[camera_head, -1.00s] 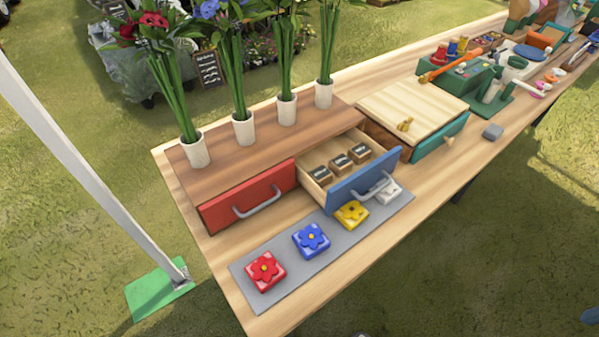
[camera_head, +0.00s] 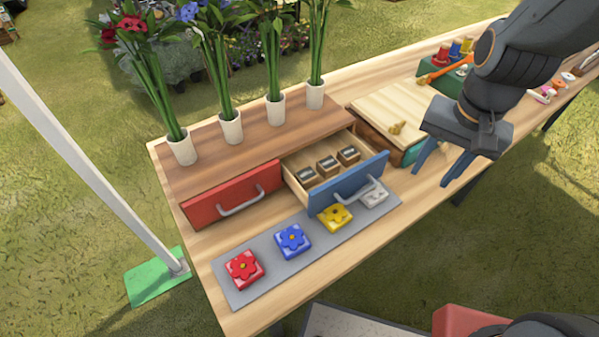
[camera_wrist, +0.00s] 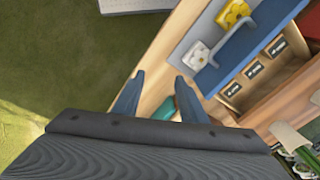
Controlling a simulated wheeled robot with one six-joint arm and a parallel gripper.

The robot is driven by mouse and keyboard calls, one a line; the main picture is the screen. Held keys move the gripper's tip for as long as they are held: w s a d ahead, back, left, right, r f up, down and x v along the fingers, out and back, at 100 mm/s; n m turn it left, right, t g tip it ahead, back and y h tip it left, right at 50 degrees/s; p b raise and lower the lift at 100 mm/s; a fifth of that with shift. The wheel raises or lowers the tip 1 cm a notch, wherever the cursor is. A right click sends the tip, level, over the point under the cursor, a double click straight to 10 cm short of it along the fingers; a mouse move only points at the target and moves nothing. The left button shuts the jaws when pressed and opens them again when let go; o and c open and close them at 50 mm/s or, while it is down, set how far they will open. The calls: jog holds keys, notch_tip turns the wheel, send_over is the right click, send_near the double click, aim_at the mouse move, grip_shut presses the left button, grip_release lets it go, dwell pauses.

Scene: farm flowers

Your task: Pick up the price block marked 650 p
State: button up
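Three small wooden price blocks with dark labels stand in a row inside the open blue-fronted drawer (camera_head: 350,186). In the head view they are a left block (camera_head: 306,175), a middle block (camera_head: 327,166) and a right block (camera_head: 348,155). They also show in the wrist view, one of them a block (camera_wrist: 254,69) in the middle of the row. The label text is too small to read, so I cannot tell which is 650 p. My gripper (camera_head: 434,174) is open and empty, to the right of the drawer above the table edge. Its fingers (camera_wrist: 157,98) stand apart in the wrist view.
A grey mat (camera_head: 262,283) with red, blue, yellow and white flower tiles lies before the drawers. The red drawer (camera_head: 232,195) is shut. Several white vases (camera_head: 231,127) stand on the drawer unit. A light wooden board (camera_head: 392,108) lies right of it.

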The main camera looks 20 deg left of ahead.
aim_at(307, 175)
jog(key=a+m, duration=0.1)
jog(key=a, duration=0.4)
jog(key=a+r+m+p, duration=0.1)
jog(key=a, duration=0.4)
jog(key=a+r+m+y+p, duration=0.1)
jog(key=a, duration=0.4)
jog(key=s+a+m, duration=0.1)
jog(key=a, duration=0.1)
jog(key=s+a+m, duration=0.1)
jog(key=a, duration=0.2)
jog(key=a+f, duration=0.1)
jog(key=a, duration=0.2)
jog(key=shift+s+m+g, duration=0.3)
jog(key=shift+s+m, duration=0.1)
jog(key=shift+s+a+f, duration=0.1)
jog(key=shift+a+f, duration=0.2)
jog(key=shift+f, duration=0.25)
jog(key=shift+a+f+p, duration=0.1)
jog(key=shift+a+f, duration=0.05)
jog(key=shift+f, duration=0.95)
jog(key=shift+a+f+p, duration=0.1)
jog(key=shift+a+f, duration=0.1)
jog(key=shift+f, duration=0.95)
jog(key=shift+a+f+p, duration=0.1)
jog(key=shift+a+f, duration=0.05)
jog(key=shift+f, duration=0.95)
jog(key=c, duration=0.7)
